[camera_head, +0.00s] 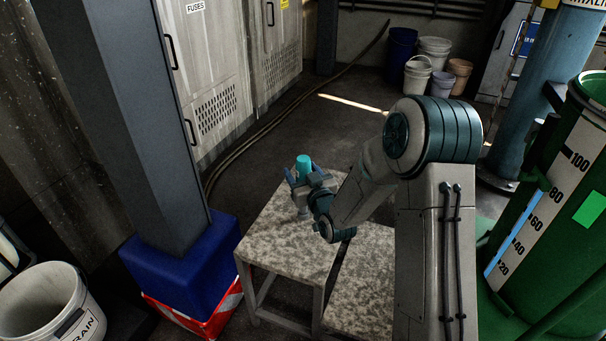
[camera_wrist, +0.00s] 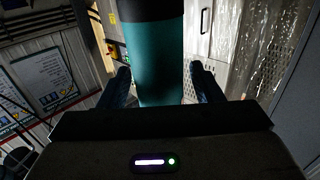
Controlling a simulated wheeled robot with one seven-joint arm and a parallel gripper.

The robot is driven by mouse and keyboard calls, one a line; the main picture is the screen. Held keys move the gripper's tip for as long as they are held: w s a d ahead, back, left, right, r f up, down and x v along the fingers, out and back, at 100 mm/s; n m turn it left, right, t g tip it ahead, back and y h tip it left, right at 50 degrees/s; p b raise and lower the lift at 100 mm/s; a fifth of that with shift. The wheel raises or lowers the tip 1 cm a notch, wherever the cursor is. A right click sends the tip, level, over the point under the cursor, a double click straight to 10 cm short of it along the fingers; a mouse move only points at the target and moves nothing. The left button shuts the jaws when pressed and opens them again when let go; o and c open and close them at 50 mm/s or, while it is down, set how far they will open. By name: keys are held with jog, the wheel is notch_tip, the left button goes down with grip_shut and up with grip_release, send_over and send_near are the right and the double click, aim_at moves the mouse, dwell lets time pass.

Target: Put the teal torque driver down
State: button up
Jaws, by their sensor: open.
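The teal torque driver (camera_head: 304,163) is upright at the far left end of the speckled bench top (camera_head: 283,238). In the wrist view its dark-topped teal body (camera_wrist: 158,62) rises between my two fingers. My gripper (camera_head: 303,179) is open around the driver, with a finger on each side and narrow gaps showing in the wrist view. The driver's lower part is mostly hidden by my gripper, so I cannot tell clearly whether its foot touches the bench top.
A grey column on a blue base (camera_head: 186,270) stands left of the bench. A green tank (camera_head: 560,230) is at right. A lower speckled surface (camera_head: 362,290) adjoins the bench. Buckets (camera_head: 417,78) stand at the back. Much of the bench top is clear.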

jog(key=shift+r, duration=0.1)
jog(key=shift+s+d+r+p, duration=0.1)
jog(key=shift+p, duration=0.2)
jog(key=s+d+m+g+h+p, duration=0.1)
jog(key=s+d+g+h, duration=0.2)
jog(key=s+d+g, duration=0.45)
jog(key=s+d+m+g+h, duration=0.15)
jog(key=s+d+h, duration=0.3)
jog(key=s, duration=0.65)
jog(key=s+d+r+m+g, duration=0.1)
jog(key=s+r+g, duration=0.1)
jog(key=s, duration=0.6)
jog(key=s+d+r+m+g, duration=0.1)
jog(key=s+r+g, duration=0.2)
jog(key=s, duration=0.5)
jog(key=shift+d+r+g, duration=0.15)
jog(key=shift+r+g, duration=0.05)
jog(key=shift+g, duration=0.5)
jog(key=shift+y, duration=0.25)
